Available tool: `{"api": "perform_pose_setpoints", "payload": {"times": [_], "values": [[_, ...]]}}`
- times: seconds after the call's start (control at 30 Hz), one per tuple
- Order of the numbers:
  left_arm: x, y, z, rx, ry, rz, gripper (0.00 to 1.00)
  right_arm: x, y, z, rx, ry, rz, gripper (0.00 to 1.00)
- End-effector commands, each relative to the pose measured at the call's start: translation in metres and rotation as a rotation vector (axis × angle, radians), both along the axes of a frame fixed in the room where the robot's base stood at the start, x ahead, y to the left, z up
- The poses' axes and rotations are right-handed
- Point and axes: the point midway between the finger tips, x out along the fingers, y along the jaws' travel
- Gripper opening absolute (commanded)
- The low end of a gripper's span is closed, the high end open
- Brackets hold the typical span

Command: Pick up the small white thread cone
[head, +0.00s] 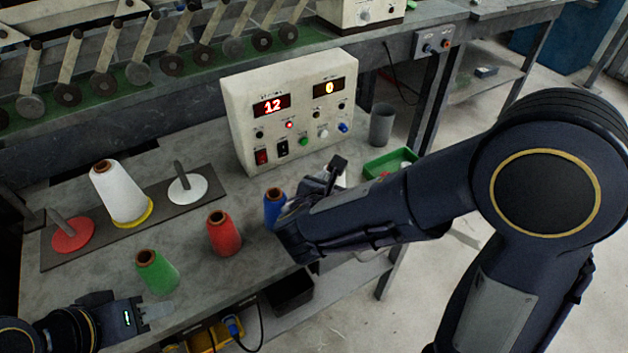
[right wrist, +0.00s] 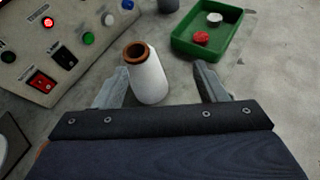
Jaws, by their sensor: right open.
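The small white thread cone (right wrist: 148,82) stands upright with a brown top in the right wrist view, between the fingers of my right gripper (right wrist: 160,68) and closer to the left finger. Gaps show on both sides, the wider on the right. In the head view my right gripper (head: 334,174) largely hides the cone; a sliver of white shows behind it. My right gripper is open. My left gripper (head: 160,309) is low at the left, near the green cone (head: 157,272); its finger gap is unclear.
A large white cone (head: 120,192) stands on a peg plate. Red (head: 224,232) and blue (head: 273,206) cones stand on the bench. The control box (head: 292,112) is behind. A green tray (right wrist: 183,40) with small items and a grey cup (head: 382,125) lie beyond my right gripper.

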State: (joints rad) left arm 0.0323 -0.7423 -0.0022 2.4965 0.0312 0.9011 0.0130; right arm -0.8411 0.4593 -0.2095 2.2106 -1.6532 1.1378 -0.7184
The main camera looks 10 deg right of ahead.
Motion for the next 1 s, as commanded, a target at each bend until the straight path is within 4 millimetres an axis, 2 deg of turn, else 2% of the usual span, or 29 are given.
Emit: {"api": "perform_pose_setpoints", "payload": {"times": [0.07, 0.17, 0.7, 1.0], "values": [[0.0, 0.0, -0.005, 0.0, 0.0, 0.0, 0.36, 0.006, 0.015, -0.003, -0.065, -0.014, 0.068, 0.65], [0.0, 0.0, -0.005, 0.0, -0.001, 0.0, 0.36, 0.013, 0.019, -0.004, -0.094, -0.019, 0.096, 0.65], [0.0, 0.0, -0.004, 0.0, -0.001, 0.0, 0.36, 0.069, -0.014, -0.023, -0.091, -0.017, 0.093, 0.65], [0.0, 0.0, -0.004, 0.0, 0.0, 0.0, 0.36, 0.074, -0.016, -0.024, -0.09, -0.019, 0.095, 0.65]]}}
